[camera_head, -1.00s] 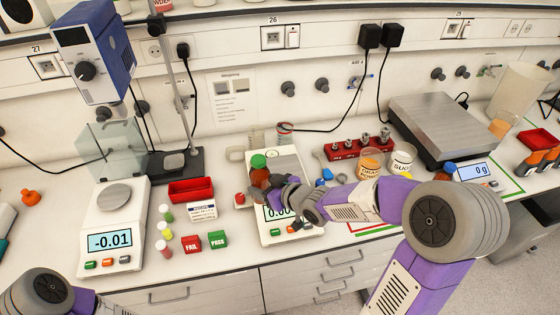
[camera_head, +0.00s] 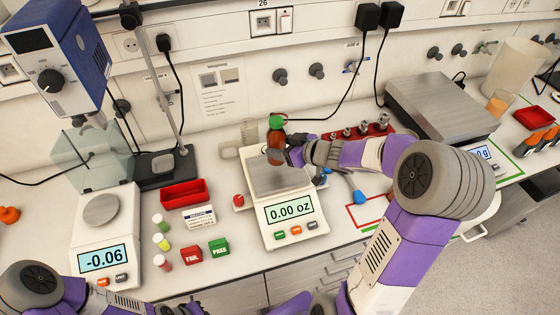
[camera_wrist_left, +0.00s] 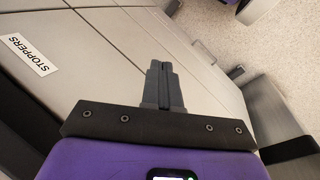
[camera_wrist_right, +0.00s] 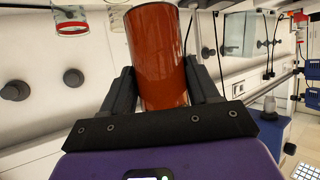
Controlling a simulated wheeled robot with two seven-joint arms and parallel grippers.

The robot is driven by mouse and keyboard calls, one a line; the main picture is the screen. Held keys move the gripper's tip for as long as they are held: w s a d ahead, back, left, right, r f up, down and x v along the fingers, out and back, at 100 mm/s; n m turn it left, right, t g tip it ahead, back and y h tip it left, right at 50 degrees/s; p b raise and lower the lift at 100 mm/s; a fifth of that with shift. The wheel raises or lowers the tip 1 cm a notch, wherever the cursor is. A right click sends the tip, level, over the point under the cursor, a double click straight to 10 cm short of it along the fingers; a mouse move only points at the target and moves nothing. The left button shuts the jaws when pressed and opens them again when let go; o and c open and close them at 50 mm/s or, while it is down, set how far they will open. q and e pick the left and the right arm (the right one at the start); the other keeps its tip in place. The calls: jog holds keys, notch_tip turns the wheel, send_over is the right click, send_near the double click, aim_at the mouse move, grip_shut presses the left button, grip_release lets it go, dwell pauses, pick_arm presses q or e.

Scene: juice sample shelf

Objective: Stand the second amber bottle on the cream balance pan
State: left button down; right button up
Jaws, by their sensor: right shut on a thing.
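An amber bottle with a green cap (camera_head: 276,141) is upright in my right gripper (camera_head: 284,154). In the right wrist view the amber bottle (camera_wrist_right: 160,55) fills the space between the two fingers, which are shut on it. In the head view it appears at the back edge of the pan (camera_head: 275,180) of the cream balance (camera_head: 291,232); I cannot tell whether it touches the pan. The visible front of the pan is empty and the display reads 0.00 oz. My left gripper (camera_wrist_left: 165,85) is shut and empty in the left wrist view, near the drawer fronts.
A second balance (camera_head: 100,235) at the left reads -0.06. A red tray (camera_head: 184,193), small vials and the FAIL (camera_head: 191,254) and PASS (camera_head: 218,247) blocks lie between the balances. A red weight block (camera_head: 375,130) and a large steel scale (camera_head: 440,105) stand to the right.

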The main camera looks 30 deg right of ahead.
jog(key=shift+f+b, duration=1.1)
jog(key=shift+f, duration=1.25)
jog(key=shift+f, duration=0.25)
jog(key=o, duration=1.4)
jog(key=shift+r, duration=0.15)
jog(key=shift+s+r, duration=0.1)
jog(key=shift+r, duration=0.15)
jog(key=shift+p+v, duration=2)
jog(key=shift+v, duration=3.8)
